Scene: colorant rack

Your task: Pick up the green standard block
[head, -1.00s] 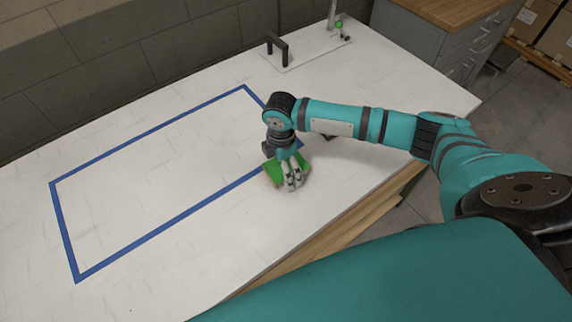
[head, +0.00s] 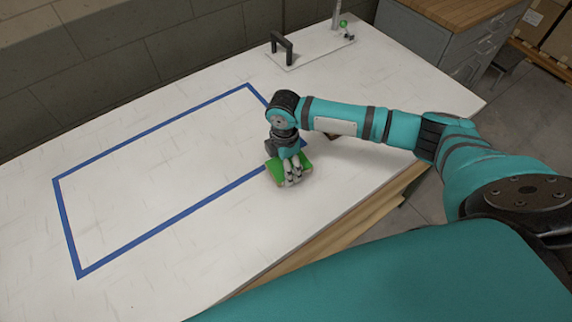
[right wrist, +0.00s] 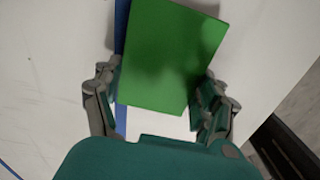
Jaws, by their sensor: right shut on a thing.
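The green block (head: 273,173) is at the right end of the blue tape rectangle, by its front right corner, partly hidden by my right gripper (head: 292,179) in the head view. In the right wrist view the flat green block (right wrist: 172,50) fills the upper middle, with a finger of my right gripper (right wrist: 162,88) on each side. The gripper is shut on the block from above. I cannot tell whether the block touches the table or is slightly above it. My left gripper is not in view.
The white table (head: 150,260) carries a blue tape rectangle (head: 66,228) with a clear inside. A plate with a black handle (head: 282,44) and a green-knobbed stand (head: 344,24) is at the back. A small dark thing (head: 331,136) shows partly behind my right arm.

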